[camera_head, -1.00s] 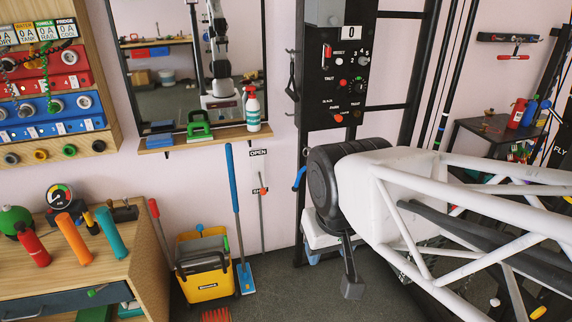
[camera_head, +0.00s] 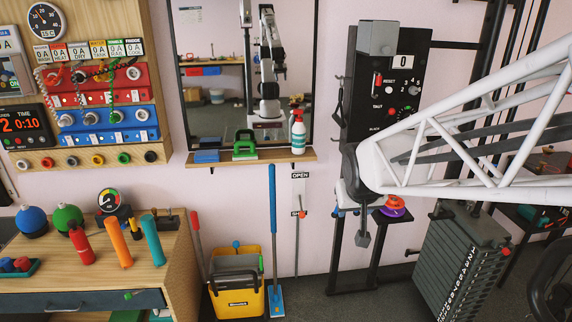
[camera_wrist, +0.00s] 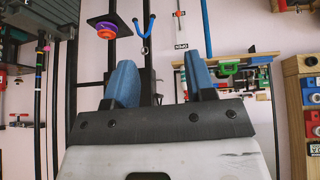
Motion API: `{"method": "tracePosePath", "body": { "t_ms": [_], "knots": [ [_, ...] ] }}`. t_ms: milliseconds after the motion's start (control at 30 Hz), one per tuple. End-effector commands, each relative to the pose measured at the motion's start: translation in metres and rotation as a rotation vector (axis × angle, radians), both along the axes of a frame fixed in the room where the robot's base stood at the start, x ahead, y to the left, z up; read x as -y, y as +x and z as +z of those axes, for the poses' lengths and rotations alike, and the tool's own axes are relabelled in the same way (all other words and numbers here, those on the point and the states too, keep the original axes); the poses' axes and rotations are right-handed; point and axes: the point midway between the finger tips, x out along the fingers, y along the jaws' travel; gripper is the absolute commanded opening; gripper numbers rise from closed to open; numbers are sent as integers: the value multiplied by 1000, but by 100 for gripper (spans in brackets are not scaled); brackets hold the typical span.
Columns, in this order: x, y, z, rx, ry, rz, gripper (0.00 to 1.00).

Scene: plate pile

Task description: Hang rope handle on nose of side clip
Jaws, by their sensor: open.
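The blue rope handle (camera_wrist: 145,36) looks like a small forked piece with a grey ring, in the upside-down wrist view. It appears beyond and between my fingertips, not gripped. In the head view it is mostly hidden behind my wrist. A black clip (camera_head: 338,100) is on the left side of the dark rack, which looks like the side clip; its nose is too small to make out. My gripper (camera_wrist: 159,78) has two blue fingers spread apart with nothing between them.
A control box (camera_head: 392,85) is on the rack above my wrist. A weight stack (camera_head: 462,262) stands right. A shelf (camera_head: 263,157) with a spray bottle and a blue-handled pole (camera_head: 273,235) are left.

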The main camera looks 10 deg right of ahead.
Motion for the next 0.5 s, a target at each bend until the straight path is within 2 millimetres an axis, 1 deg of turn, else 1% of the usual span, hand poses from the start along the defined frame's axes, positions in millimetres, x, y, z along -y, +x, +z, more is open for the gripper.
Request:
{"method": "tracePosePath", "body": {
  "t_ms": [33,100,267,500],
  "knots": [
    [4,16,-3,19,-4,-2,50],
    [10,37,-6,51,-9,-4,50],
    [24,84,-15,126,-19,-6,50],
    [45,151,-33,236,-32,-5,50]
  ]
}}
